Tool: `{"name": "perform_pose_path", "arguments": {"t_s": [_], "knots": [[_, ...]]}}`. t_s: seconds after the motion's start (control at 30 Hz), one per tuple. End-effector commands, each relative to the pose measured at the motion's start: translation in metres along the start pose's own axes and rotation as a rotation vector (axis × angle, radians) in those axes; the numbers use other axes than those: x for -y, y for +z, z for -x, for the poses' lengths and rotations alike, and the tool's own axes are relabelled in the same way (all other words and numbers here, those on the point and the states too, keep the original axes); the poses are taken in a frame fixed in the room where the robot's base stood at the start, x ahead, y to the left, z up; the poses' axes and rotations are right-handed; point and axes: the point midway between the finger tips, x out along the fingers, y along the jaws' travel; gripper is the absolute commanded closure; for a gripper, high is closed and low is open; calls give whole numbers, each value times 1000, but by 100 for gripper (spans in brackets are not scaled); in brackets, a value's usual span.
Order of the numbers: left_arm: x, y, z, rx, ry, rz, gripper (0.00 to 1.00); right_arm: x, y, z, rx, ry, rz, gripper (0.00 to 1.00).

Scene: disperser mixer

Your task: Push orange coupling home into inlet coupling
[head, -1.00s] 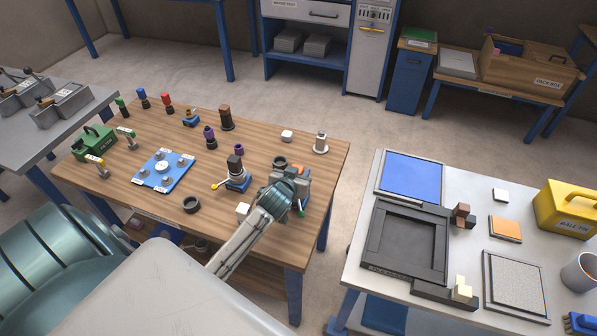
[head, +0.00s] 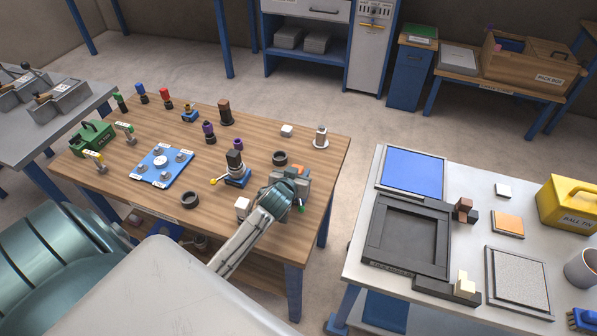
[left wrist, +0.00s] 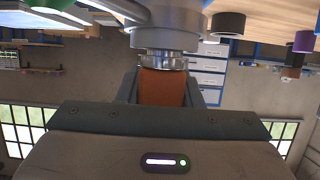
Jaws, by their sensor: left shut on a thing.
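The orange coupling (left wrist: 163,88) sits between the fingers of my left gripper (left wrist: 165,92), which is shut on it. In the left wrist view the silver inlet coupling (left wrist: 163,58) is straight ahead, in line with the orange coupling. Their ends look close together or touching; I cannot tell how deep one is in the other. In the head view my left gripper (head: 287,193) is at the grey mixer block (head: 303,190) near the right edge of the wooden table, and hides most of the joint. My right gripper is not in view.
The wooden table (head: 240,135) holds a dark ring (head: 280,158), a white block (head: 242,207) and a black-topped blue fixture (head: 236,172) close to my left arm. A blue plate (head: 162,166) lies farther left. A grey table (head: 365,235) stands to the right across a gap.

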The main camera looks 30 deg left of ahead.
Motion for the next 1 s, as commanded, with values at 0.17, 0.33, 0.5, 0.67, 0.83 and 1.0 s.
{"name": "perform_pose_path", "arguments": {"t_s": [0.17,0.33,0.5,0.67,0.83,1.0], "knots": [[0,4,-2,-1,0,0,96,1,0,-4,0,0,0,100],[0,3,-2,-1,0,0,42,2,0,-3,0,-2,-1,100],[0,4,-2,-1,0,0,42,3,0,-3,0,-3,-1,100],[0,5,1,1,0,0,42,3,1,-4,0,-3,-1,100],[0,7,21,0,1,0,42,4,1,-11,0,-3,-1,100],[0,7,53,-1,1,-1,42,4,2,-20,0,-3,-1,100]]}}
